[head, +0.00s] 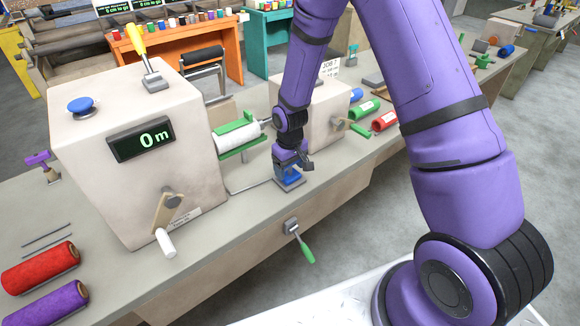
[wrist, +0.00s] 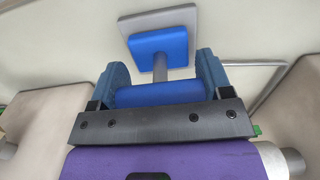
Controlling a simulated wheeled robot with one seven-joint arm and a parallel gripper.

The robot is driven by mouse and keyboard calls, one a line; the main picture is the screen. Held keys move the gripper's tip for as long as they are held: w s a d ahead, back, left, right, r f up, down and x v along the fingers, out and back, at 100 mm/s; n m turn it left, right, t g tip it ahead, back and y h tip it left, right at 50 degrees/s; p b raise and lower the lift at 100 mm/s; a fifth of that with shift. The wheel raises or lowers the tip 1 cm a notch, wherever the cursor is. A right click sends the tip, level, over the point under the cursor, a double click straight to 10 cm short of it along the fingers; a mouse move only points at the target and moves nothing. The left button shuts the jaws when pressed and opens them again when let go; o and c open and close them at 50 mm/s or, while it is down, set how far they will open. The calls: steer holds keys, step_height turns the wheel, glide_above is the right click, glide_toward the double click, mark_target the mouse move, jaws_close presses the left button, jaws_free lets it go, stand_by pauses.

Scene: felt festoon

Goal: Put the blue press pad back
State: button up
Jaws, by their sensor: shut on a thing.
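The blue press pad (wrist: 158,50) has a flat blue square, a thin grey stem and a blue cylindrical grip. In the wrist view my gripper (wrist: 162,84) is shut on the blue grip, one finger on each side. The blue square lies in front of a pale grey square plate (wrist: 186,17); I cannot tell whether they touch. In the head view my gripper (head: 289,166) points down at the bench, and the blue press pad (head: 288,177) shows small beneath it above the grey plate (head: 290,186). The wrist partly hides the grip there.
The bench (head: 235,212) carries a large beige machine (head: 90,150) reading 0 m on the left and a smaller beige box (head: 318,105) behind my gripper. A white roll (head: 236,141) in a green cradle is close by. A green-handled lever (head: 304,246) sticks out at the bench's front.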

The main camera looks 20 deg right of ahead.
steer(key=o, duration=0.8)
steer(key=shift+f, duration=0.1)
steer(key=shift+o, duration=0.2)
step_height(320, 180, up, 12)
steer(key=shift+r, duration=0.2)
steer(key=s+d+r+m+t, duration=0.1)
steer(key=s+d+r, duration=0.1)
steer(key=s+r, duration=0.6)
steer(key=s+d+r+m+t, duration=0.1)
steer(key=s+d+r+t, duration=0.15)
steer(key=r, duration=0.95)
steer(key=s+d+r+t, duration=0.1)
steer(key=s+r, duration=0.3)
steer(key=s, duration=0.5)
steer(key=s+d+r+m, duration=0.1)
steer(key=s+r, duration=0.3)
steer(key=s, duration=0.6)
steer(key=shift+d+m+t, duration=0.2)
steer(key=shift+m+t, duration=0.1)
steer(key=shift+t, duration=0.05)
